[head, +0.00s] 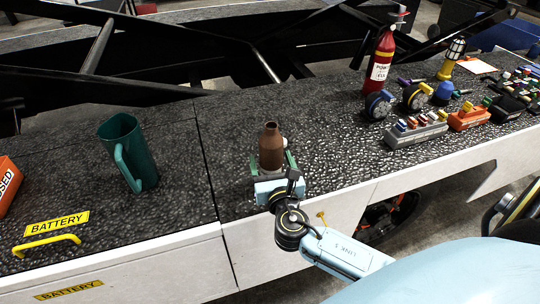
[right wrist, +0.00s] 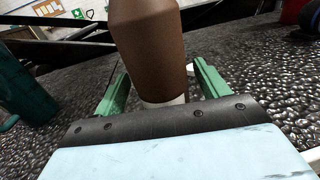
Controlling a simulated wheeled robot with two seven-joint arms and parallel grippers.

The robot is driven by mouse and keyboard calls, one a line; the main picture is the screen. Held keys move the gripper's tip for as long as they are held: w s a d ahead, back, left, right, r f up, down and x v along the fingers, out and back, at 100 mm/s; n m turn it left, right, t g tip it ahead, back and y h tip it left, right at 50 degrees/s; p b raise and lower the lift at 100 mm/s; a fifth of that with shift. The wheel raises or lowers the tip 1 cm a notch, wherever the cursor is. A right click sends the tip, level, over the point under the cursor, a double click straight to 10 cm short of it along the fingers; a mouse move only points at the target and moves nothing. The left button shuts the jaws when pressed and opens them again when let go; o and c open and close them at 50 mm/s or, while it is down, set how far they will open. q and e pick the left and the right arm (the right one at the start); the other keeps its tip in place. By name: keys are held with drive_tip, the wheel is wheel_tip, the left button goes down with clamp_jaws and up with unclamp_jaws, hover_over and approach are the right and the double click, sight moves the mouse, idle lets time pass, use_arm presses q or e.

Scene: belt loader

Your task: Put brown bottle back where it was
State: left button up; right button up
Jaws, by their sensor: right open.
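The brown bottle (head: 271,148) stands upright on the dark speckled top of the loader, near its front edge. My right gripper (head: 271,164) is at the bottle's lower part, with one green finger on each side of it. In the right wrist view the bottle (right wrist: 148,50) rises between the two open fingers (right wrist: 155,90), with a gap visible at each side. A pale band shows at the bottle's base; the gripper body partly hides the base. My left gripper is not in view.
A green jug (head: 128,152) stands to the left. A red extinguisher (head: 381,62), round gauges (head: 378,104), a grey tray (head: 416,130) and an orange tray (head: 469,117) stand to the right. The speckled surface around the bottle is clear. Dark beams run behind.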

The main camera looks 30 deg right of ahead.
drive_tip(key=v, duration=0.9)
drive_tip(key=shift+s, duration=0.3)
